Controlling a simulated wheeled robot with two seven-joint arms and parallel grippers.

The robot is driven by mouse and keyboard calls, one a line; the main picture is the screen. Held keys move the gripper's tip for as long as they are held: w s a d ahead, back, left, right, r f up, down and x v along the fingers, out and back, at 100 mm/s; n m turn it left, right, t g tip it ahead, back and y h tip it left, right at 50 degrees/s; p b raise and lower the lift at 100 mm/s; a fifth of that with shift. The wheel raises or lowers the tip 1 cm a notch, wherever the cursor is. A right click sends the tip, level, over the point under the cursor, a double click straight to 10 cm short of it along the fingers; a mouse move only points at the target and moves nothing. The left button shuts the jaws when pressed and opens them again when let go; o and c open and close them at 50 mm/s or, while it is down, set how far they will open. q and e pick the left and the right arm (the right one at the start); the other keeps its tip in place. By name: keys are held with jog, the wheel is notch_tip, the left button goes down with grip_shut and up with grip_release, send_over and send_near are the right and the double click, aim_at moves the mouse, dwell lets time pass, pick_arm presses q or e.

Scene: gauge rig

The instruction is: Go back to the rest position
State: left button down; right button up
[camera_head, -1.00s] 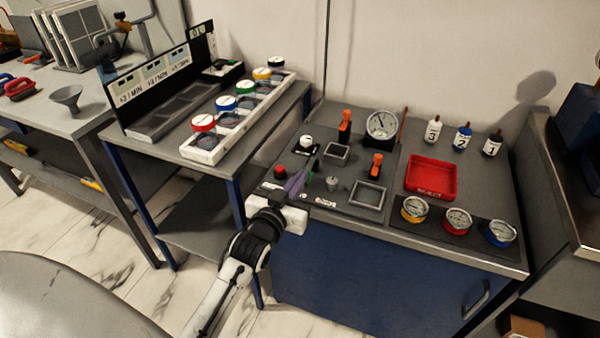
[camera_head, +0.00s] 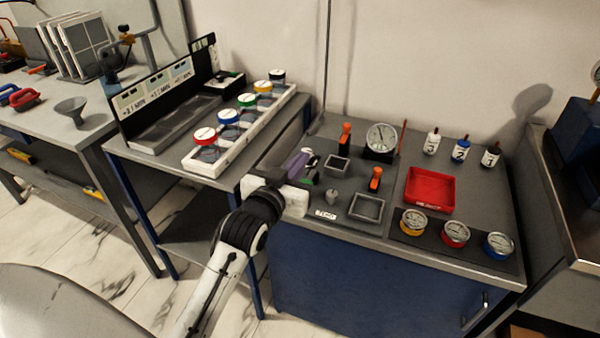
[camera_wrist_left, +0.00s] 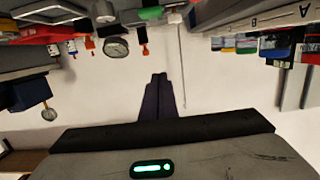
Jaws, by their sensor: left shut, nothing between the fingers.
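My left gripper (camera_head: 300,162) is above the left front part of the gauge bench (camera_head: 400,232). Its fingers are together with nothing between them, and they also show closed in the left wrist view (camera_wrist_left: 160,82). The gripper body hides part of the bench's left edge and some small items there. My right gripper is in neither view.
The bench holds a red tray (camera_head: 430,190), a dial gauge (camera_head: 381,139), two orange-handled tools, several small bottles and a row of gauges (camera_head: 455,234). Left of it stands a table with a white rack (camera_head: 245,128) of coloured-lid jars. A grey funnel (camera_head: 72,108) is further left.

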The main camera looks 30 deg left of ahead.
pick_arm(q)
jog(key=shift+r, duration=0.2)
dwell(0.4)
jog(key=s+d+f+m+g+h, duration=0.2)
jog(key=s+d+f, duration=0.5)
jog(key=s+f, duration=0.6)
jog(key=s+d+f+m+g+h, duration=0.1)
jog(key=s+d+f+g+h, duration=0.2)
jog(key=s+f, duration=1.1)
jog(key=d+f+g, duration=0.1)
jog(key=d+g, duration=0.1)
jog(key=d, duration=0.2)
jog(key=shift+s+d+m+g, duration=0.15)
jog(key=shift+s+m+g, duration=0.15)
jog(key=shift+m, duration=0.1)
